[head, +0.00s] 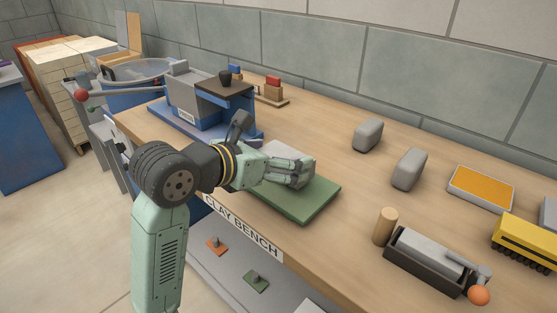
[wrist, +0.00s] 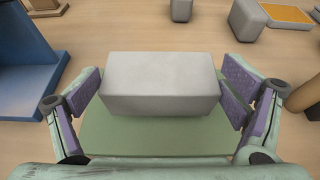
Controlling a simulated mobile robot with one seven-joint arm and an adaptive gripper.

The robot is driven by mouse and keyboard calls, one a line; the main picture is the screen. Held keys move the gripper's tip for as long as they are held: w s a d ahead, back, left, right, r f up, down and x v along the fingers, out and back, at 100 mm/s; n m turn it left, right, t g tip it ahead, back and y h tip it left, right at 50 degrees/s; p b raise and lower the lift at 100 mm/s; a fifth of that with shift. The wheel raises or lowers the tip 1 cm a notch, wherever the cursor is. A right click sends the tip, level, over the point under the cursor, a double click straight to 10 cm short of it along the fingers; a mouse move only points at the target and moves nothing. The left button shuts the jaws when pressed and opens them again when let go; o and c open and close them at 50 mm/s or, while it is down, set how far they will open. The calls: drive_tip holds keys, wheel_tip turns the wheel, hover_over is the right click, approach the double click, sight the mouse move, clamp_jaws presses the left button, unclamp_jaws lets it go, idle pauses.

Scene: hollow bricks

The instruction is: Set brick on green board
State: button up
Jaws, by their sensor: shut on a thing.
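A plain grey brick (head: 283,151) is between the fingers of my gripper (head: 288,172) over the green board (head: 308,204) on the wooden bench. In the wrist view the brick (wrist: 160,82) lies crosswise, looks level, and has a purple-padded finger at each end. My gripper is shut on it. The green board (wrist: 155,136) shows below and in front of the brick in the wrist view. The brick's underside is hidden, so I cannot tell whether it touches the board. In the head view my fingers hide part of the brick.
A blue and grey machine (head: 205,105) stands left of the board. Two grey blocks (head: 368,135) (head: 408,169) stand behind to the right. A wooden cylinder (head: 385,227), a dark trough (head: 425,262) and an orange-filled tray (head: 481,188) are at the right.

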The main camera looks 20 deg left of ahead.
drive_tip(key=shift+f, duration=0.95)
drive_tip(key=shift+f, duration=0.2)
drive_tip(key=o, duration=1.3)
drive_tip(key=shift+o, duration=0.2)
